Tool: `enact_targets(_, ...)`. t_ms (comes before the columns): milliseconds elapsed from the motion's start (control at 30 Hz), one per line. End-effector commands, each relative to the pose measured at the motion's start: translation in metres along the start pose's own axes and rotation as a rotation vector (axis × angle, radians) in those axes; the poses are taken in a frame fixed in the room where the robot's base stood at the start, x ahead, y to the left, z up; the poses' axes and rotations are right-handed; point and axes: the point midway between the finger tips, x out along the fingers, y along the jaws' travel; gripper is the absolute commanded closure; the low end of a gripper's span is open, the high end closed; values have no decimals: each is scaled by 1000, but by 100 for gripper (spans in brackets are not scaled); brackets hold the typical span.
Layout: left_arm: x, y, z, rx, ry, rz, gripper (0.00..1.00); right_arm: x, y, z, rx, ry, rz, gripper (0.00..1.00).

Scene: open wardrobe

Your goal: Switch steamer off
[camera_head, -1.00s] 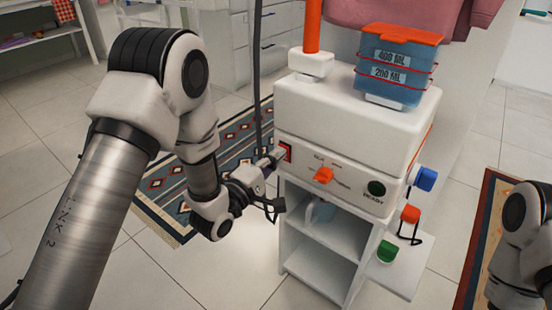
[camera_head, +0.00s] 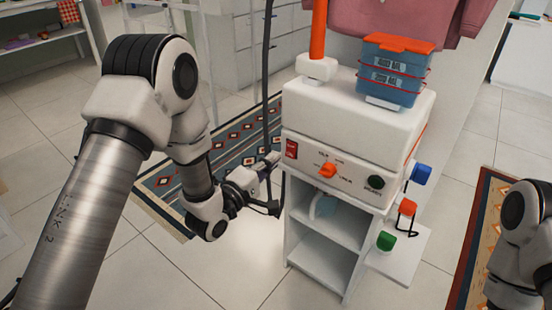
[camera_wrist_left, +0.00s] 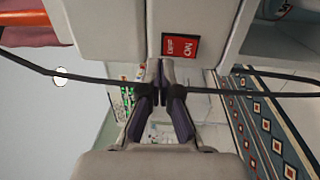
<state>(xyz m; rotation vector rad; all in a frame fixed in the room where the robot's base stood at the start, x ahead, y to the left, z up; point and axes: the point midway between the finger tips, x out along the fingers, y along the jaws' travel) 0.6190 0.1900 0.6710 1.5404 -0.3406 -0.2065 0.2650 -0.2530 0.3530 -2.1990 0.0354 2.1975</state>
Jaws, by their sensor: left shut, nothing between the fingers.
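The steamer (camera_head: 350,120) is a white box on a white stand. Its front panel has a red rocker switch (camera_head: 291,149) at the left, an orange knob (camera_head: 327,170) and a dark round READY light (camera_head: 376,182). My left gripper (camera_head: 274,158) is shut and empty, left of the switch with a small gap. In the left wrist view the shut fingertips (camera_wrist_left: 158,64) sit just beside the red switch (camera_wrist_left: 180,47), which bears white lettering. Its exact tilt is hard to tell. My right arm shows at the right edge; its gripper is out of view.
A blue water tank (camera_head: 392,75) with an orange lid and an orange tube (camera_head: 318,30) stand on top. Open shelves (camera_head: 325,225) lie below. The floor at left is clear.

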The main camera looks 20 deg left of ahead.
Motion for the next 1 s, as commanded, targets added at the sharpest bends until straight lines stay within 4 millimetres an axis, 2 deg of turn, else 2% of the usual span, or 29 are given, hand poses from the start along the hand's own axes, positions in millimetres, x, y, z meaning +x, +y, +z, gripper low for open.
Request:
enact_targets(200,-49,12,-1,-6,5,-3,100,-13,0,-2,0,5,0,60)
enact_targets(400,-82,18,0,-4,3,-2,100,-19,0,-2,0,5,0,60)
enact_targets(567,-90,19,0,-2,1,-1,100,-19,0,-2,0,5,0,60)
enact_targets(1000,-90,16,1,-3,0,-5,100,-19,0,-2,0,5,0,60)
